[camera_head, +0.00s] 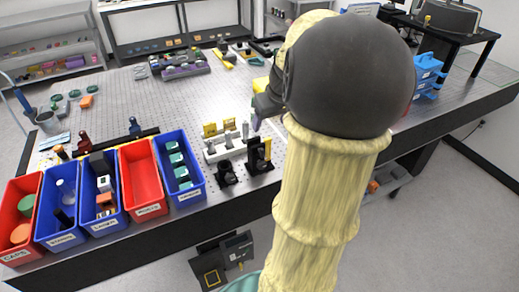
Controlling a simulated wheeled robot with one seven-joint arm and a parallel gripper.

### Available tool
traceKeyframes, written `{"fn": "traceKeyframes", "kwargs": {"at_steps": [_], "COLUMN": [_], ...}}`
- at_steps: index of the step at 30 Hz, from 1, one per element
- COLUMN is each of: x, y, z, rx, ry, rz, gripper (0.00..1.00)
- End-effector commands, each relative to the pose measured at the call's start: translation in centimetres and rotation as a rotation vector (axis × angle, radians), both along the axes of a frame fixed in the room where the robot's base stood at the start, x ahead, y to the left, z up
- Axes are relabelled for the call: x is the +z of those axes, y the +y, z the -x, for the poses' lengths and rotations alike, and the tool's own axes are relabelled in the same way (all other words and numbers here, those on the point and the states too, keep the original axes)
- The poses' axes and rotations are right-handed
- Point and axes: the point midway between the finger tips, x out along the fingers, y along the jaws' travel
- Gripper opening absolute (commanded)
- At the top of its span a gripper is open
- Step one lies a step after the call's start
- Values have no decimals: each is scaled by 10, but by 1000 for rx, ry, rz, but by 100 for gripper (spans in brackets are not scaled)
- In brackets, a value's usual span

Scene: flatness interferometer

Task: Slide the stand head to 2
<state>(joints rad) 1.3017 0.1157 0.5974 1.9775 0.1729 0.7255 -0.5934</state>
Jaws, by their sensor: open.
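My arm fills the middle right of the head view and hides much of the bench behind it. My gripper (262,108) shows only in part at the arm's left edge, over the perforated bench top (215,105). It appears open and holds nothing that I can see. Just below it stands a dark upright stand with a yellow-edged plate (259,154) near the bench's front edge. A white rack with yellow-topped parts (222,139) is left of that stand. I cannot tell which part is the stand head, and no position mark 2 is readable.
Red and blue bins (143,176) holding parts line the bench's front left edge. A black round part (227,173) sits beside the dark stand. Purple-grey equipment (182,65) lies at the back. The bench's middle left is largely clear.

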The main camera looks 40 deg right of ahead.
Motion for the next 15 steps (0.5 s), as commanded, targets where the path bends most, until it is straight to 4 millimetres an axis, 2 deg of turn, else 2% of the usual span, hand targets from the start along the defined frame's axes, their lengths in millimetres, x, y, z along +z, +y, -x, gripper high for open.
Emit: {"fn": "traceKeyframes", "kwargs": {"at_steps": [10, 15], "x": [-1, -12], "y": [0, -2], "z": [0, -4], "rx": [0, 1], "ry": [0, 3], "rz": [0, -1], "gripper": [65, 65]}}
